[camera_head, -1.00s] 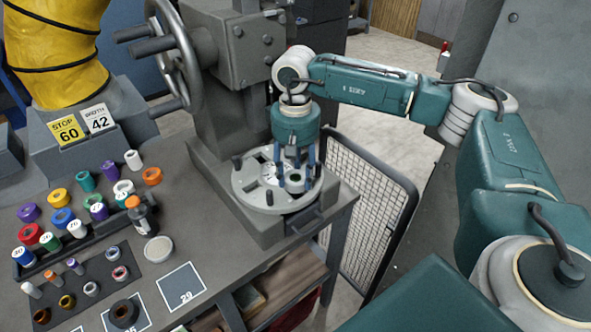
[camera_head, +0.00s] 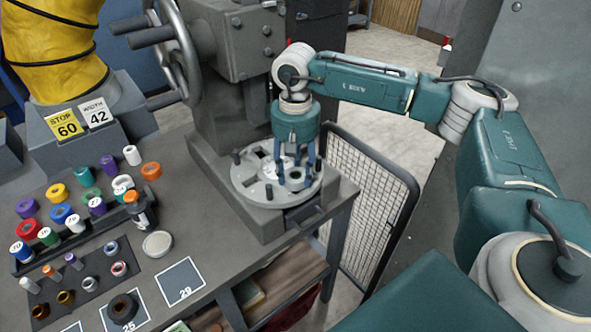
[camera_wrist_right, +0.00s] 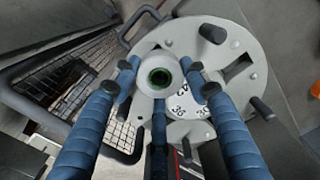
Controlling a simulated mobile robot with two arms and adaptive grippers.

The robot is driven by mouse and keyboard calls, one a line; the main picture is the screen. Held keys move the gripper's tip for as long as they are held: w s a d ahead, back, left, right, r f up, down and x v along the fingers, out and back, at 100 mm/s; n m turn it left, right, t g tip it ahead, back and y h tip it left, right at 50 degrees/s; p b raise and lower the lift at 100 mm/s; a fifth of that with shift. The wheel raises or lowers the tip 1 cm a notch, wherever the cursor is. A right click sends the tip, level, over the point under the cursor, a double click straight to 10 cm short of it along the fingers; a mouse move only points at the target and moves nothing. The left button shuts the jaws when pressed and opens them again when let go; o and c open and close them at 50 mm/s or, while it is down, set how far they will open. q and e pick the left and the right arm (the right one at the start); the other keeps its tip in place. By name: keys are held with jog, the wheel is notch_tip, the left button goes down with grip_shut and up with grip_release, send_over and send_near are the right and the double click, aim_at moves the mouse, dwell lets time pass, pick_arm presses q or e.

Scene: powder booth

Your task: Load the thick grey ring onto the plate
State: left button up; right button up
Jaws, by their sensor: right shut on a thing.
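The round grey plate (camera_head: 244,184) lies on the machine bed, with dark pegs and cut-outs; it fills the upper middle of the wrist view (camera_wrist_right: 190,38). My right gripper (camera_head: 294,180) points down over the plate's right part. Its blue fingers surround the thick grey ring (camera_wrist_right: 146,74), a pale ring with a dark green-edged hole, and are shut on it. The fingers mostly hide the ring in the head view. Whether it touches the plate cannot be told. My left gripper is not in view.
A rack of coloured rings and spools (camera_head: 62,216) stands at left. A black bottle (camera_head: 142,212), a pale round lid (camera_head: 157,244) and a card marked 29 (camera_head: 180,282) lie nearer. A mesh guard (camera_head: 362,200) stands right of the bench.

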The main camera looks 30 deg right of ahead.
jog(key=shift+f, duration=0.25)
jog(key=o, duration=1.4)
notch_tip(320, 180, up, 12)
jog(key=shift+r, duration=0.1)
jog(key=shift+s+a, duration=0.1)
